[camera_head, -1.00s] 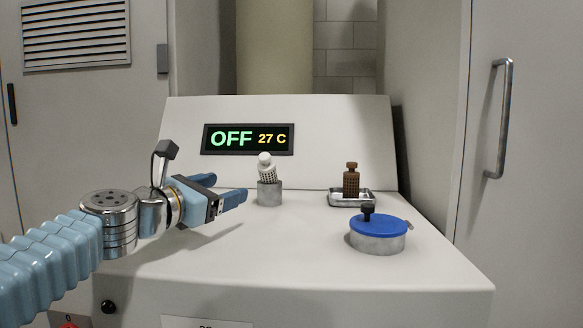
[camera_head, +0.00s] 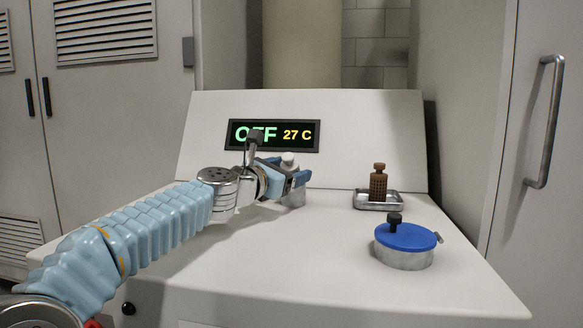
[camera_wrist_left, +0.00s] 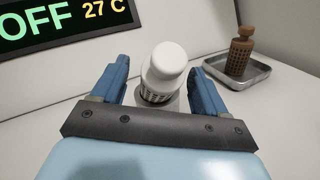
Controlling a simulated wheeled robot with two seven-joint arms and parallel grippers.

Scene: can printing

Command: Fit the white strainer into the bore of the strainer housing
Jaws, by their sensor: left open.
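The white strainer (camera_head: 289,160) has a rounded white cap and a perforated dark-looking lower part. It stands at the grey metal strainer housing (camera_head: 294,199), which my gripper partly hides. In the left wrist view the strainer (camera_wrist_left: 164,70) leans, its cap toward the camera, above the housing (camera_wrist_left: 172,104); how deep it sits in the bore is hidden. My left gripper (camera_head: 292,176) is open, with one blue finger on each side of the strainer. In the left wrist view gaps show between the strainer and both fingers (camera_wrist_left: 159,78). My right gripper is out of view.
A brown strainer-like piece (camera_head: 378,184) stands in a metal tray (camera_head: 380,205) to the right. A round metal pot with a blue lid (camera_head: 405,237) is nearer the front right. A panel display (camera_head: 273,134) reads OFF, 27 C. The front middle of the worktop is clear.

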